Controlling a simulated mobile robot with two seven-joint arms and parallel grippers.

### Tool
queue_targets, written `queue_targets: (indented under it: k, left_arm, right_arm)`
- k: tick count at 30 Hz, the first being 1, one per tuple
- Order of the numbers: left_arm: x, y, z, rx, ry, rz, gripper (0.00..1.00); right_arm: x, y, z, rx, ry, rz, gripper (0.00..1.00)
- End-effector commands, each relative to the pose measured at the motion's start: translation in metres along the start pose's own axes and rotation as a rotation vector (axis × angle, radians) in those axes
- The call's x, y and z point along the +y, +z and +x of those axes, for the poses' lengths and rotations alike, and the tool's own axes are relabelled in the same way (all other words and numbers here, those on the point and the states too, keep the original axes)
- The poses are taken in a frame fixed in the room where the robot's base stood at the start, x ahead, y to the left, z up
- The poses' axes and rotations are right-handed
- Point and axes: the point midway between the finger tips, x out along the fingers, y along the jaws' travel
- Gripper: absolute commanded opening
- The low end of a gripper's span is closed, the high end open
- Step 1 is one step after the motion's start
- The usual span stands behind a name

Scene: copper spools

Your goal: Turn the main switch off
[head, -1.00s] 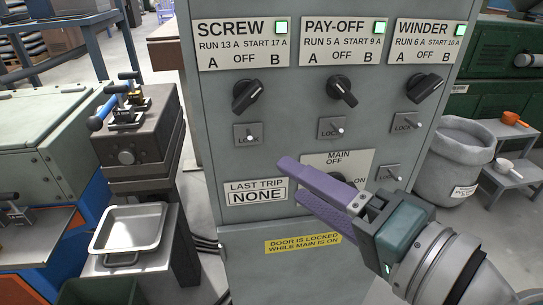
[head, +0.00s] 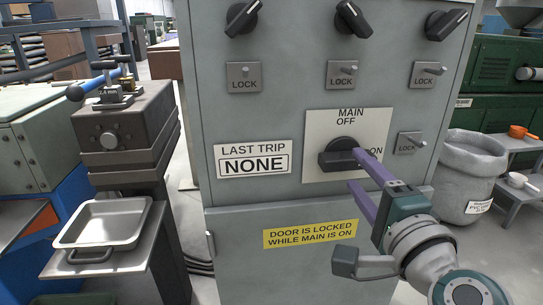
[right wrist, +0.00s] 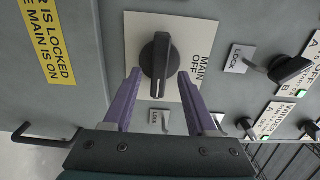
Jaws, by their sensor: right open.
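The main switch is a black rotary knob (head: 340,156) on a white MAIN plate (head: 318,132) on the grey cabinet front. Its handle lies level, and its white mark points toward ON. The knob also shows in the right wrist view (right wrist: 159,62), where the white mark is at its lower end. My right gripper (head: 355,167) is open, its purple fingers reaching in to the knob from the lower right. In the right wrist view its fingertips (right wrist: 160,72) stand on either side of the knob, with gaps on both sides. My left gripper is not in view.
A small LOCK toggle (head: 408,143) sits right of the main plate. Three black selector knobs, including the middle one (head: 352,19), and LOCK toggles are above. A yellow label (head: 309,232) is on the lower door. A metal tray (head: 101,224) stands left, a grey bin (head: 470,165) right.

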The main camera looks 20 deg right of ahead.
Motion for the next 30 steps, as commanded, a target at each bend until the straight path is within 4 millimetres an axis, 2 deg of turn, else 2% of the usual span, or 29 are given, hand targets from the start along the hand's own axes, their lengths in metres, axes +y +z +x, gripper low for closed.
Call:
queue_targets:
  k: [1,6,16,30]
  left_arm:
    - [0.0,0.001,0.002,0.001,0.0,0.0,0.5]
    - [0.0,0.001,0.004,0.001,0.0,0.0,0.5]
    - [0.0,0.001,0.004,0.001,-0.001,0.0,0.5]
    - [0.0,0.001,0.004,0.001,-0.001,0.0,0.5]
  right_arm:
    - [0.0,0.0,0.009,0.0,-0.003,0.0,0.57]
    - [0.001,0.0,0.024,-0.001,0.0,0.0,0.57]
    - [0.0,0.0,0.027,-0.001,0.001,0.0,0.56]
    - [0.0,0.001,0.026,-0.001,0.001,0.0,0.04]
